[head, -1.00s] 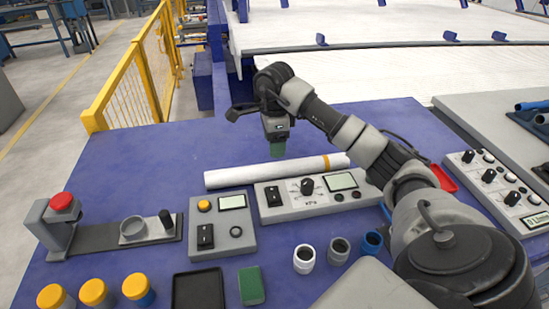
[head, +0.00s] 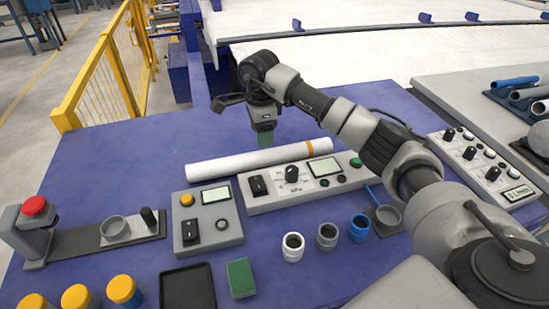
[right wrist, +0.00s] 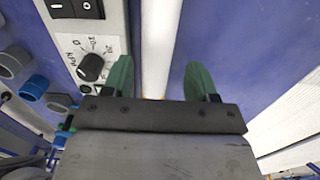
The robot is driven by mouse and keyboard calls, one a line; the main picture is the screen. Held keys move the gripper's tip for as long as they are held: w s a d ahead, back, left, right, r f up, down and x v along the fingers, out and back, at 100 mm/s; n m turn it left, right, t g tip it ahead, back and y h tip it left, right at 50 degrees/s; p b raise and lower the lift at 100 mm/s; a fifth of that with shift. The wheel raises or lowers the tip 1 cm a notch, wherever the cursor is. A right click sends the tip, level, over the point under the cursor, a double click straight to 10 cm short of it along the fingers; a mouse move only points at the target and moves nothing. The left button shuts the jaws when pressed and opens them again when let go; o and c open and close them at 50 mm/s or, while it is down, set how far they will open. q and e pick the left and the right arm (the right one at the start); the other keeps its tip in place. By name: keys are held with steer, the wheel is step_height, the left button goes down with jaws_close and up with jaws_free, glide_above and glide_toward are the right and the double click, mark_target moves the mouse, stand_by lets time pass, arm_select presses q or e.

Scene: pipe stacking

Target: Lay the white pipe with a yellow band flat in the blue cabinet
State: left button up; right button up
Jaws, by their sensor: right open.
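The white pipe (head: 235,163) with a yellow band (head: 310,148) near its right end lies flat on the blue tabletop, behind the control boxes. My right gripper (head: 265,140) points down at the pipe's far side in the head view, near its middle. In the right wrist view its green fingertips (right wrist: 160,82) are apart, with the white pipe (right wrist: 160,40) showing between them. I cannot tell whether they touch it. I cannot pick out a blue cabinet with certainty. My left gripper is not in view.
A dial control box (head: 305,183) sits close in front of the pipe, beside a smaller box (head: 207,218). Several small cups and yellow-capped pieces stand near the front. A rack of pipes (head: 520,90) is at the right.

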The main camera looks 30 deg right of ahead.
mark_target(262, 152)
step_height(262, 152, down, 4)
steer(key=shift+r, duration=0.2)
step_height(262, 152, down, 5)
steer(key=shift+s+a+r+p, duration=0.1)
steer(key=shift+a+p, duration=0.05)
steer(key=shift+p, duration=0.2)
steer(key=shift+f, duration=0.3)
steer(key=c, duration=0.8)
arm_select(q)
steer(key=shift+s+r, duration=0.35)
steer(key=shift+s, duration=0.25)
arm_select(e)
steer(key=shift+r, duration=0.15)
